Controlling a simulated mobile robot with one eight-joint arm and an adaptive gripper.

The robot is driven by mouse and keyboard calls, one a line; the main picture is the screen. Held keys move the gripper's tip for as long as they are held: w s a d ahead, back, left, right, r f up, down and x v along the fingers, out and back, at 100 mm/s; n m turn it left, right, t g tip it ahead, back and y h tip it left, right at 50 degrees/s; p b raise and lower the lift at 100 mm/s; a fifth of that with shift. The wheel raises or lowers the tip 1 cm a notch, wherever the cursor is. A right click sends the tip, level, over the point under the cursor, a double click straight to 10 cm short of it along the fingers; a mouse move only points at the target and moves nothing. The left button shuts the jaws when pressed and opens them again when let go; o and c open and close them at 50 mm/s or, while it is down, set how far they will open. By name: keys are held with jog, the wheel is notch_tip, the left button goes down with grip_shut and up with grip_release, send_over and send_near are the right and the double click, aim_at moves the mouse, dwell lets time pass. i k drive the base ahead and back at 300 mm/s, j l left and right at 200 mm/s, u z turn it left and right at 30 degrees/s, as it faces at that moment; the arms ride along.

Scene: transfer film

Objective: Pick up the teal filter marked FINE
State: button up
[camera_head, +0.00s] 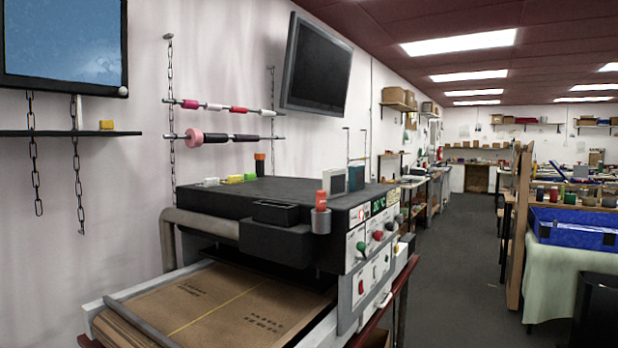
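Two small upright, flat-fronted items stand side by side on the black top of the machine, near its right end. One is a grey-framed item (334,183) with a pale teal face. The other is a darker teal item (356,178) just right of it. Either may be the teal filter; no FINE marking can be read at this size. My gripper is not in view.
The machine (290,190) stands against the left wall, with a cardboard-covered bed (190,305) in front. A red-topped cylinder (321,212) sits at its front edge. A clear grey aisle (455,260) runs right, beside a blue tray (575,228).

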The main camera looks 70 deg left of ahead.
aim_at(357, 173)
jog(key=i+j+u, duration=0.25)
jog(key=u, duration=0.15)
jog(key=i+j+u, duration=0.1)
jog(key=i+u, duration=0.75)
jog(key=i+l+u, duration=0.15)
jog(key=i+u, duration=0.25)
